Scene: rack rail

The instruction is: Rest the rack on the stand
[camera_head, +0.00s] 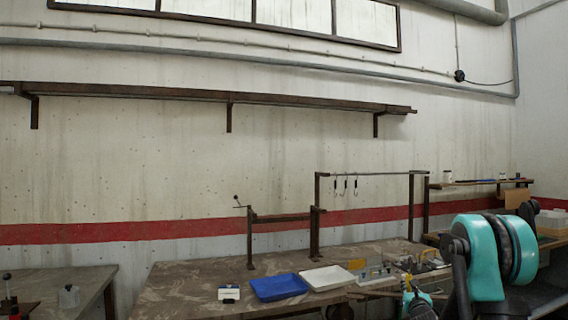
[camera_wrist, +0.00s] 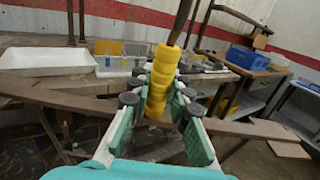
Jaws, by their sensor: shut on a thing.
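My gripper (camera_wrist: 158,100) is shut on a yellow ribbed handle (camera_wrist: 164,68), with a dark rod (camera_wrist: 181,20) rising from its top. I cannot tell whether this handle belongs to the rack. In the head view my gripper (camera_head: 414,292) is low at the right, by the table's front edge, and the grip is too small to make out. A dark stand (camera_head: 249,238) with two uprights and a crossbar is on the table, left of my gripper. To its right a thin rail (camera_head: 375,174) spans two taller posts, with several hooks hanging from it.
A blue tray (camera_head: 278,288), a white tray (camera_head: 328,277) and a small white box (camera_head: 229,293) lie on the table (camera_head: 190,275). A brown plank-like bar (camera_wrist: 60,98) crosses behind my fingers. A blue crate (camera_wrist: 248,60) stands on a side bench. The table's left part is clear.

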